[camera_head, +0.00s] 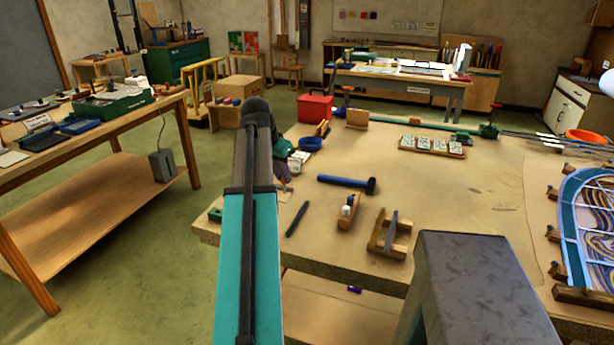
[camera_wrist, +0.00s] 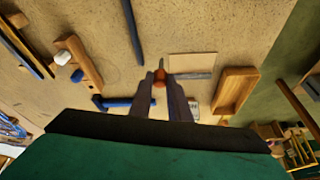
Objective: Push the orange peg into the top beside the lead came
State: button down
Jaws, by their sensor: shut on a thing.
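A thin pointed tip shows just beyond the fingers, above the bench top. In the head view my gripper (camera_head: 285,184) is partly behind my arm, over the near left part of the bench top (camera_head: 470,190); the peg is not clear there. The leaded panel (camera_head: 590,225) lies at the right edge, partly cut off, with wooden blocks along its side. Several thin grey strips (camera_head: 560,138), perhaps lead came, lie at the far right.
A blue-handled hammer (camera_head: 345,182), a dark rod (camera_head: 297,219), a wooden block with bottles (camera_head: 347,212) and a wooden holder (camera_head: 390,235) lie near my gripper. A tray of pale pieces (camera_head: 432,147) stands farther back. The bench's middle right is clear.

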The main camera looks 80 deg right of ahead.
jog(key=s+d+m, duration=0.1)
jog(key=s, duration=0.6)
jog(key=shift+s+m+g, duration=0.3)
jog(key=shift+m, duration=0.1)
jog(key=shift+w, duration=0.1)
jog(key=shift+f+b, duration=0.8)
jog(key=shift+f, duration=2.05)
jog(key=shift+f, duration=0.75)
jog(key=c, duration=1.6)
grip_release()
jog(key=shift+r, duration=0.15)
jog(key=shift+b+v, duration=0.65)
jog(key=shift+v, duration=6.1)
